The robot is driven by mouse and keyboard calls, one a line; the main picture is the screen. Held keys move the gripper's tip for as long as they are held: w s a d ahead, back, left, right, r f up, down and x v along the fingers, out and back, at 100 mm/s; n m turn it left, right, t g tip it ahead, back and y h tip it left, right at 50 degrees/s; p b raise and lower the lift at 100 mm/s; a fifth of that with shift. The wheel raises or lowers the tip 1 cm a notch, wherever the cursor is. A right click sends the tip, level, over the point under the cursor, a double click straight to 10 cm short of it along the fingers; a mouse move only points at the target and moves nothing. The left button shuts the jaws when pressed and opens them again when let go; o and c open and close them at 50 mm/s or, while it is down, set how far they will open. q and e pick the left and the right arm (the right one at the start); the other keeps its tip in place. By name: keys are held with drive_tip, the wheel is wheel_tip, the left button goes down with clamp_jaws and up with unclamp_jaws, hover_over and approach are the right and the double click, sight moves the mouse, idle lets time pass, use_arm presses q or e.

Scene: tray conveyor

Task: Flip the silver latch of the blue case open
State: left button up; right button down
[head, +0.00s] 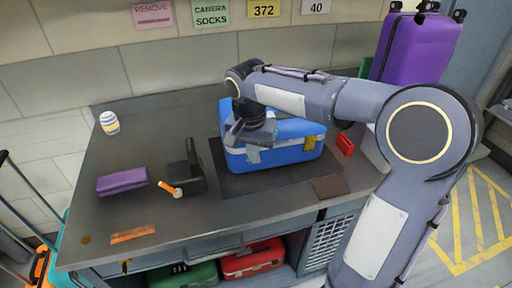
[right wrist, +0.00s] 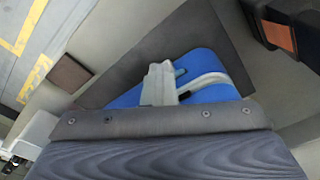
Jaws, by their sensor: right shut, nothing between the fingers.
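The blue case (head: 290,150) stands on a dark mat on the table, its lid looking closed. A silver piece (head: 253,155), which looks like the latch, shows on its front face, just under my right gripper (head: 250,136). The gripper reaches over the left part of the case, shut and empty. In the right wrist view, the pale grey shut fingers (right wrist: 158,84) lie in front of the blue case (right wrist: 206,66) and its pale trim. They hide part of the front, so I cannot tell whether they touch the latch. My left gripper is not in view.
A black stand (head: 190,168) and an orange-and-white item (head: 170,189) lie left of the case, with a purple box (head: 122,181) beyond. A red item (head: 344,144) is at its right, and a brown patch (head: 328,187) in front. A striped jar (head: 109,123) stands back left.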

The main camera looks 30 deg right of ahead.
drive_tip(key=r, duration=0.3)
drive_tip(key=shift+w+a+p, duration=0.2)
drive_tip(key=shift+p, duration=0.1)
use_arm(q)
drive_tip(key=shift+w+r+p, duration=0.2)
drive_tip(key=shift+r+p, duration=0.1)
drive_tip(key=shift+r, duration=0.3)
use_arm(e)
drive_tip(key=r, duration=0.1)
drive_tip(key=s+r, duration=0.1)
drive_tip(key=r, duration=0.1)
drive_tip(key=shift+s+d, duration=0.3)
drive_tip(key=shift+s, duration=0.1)
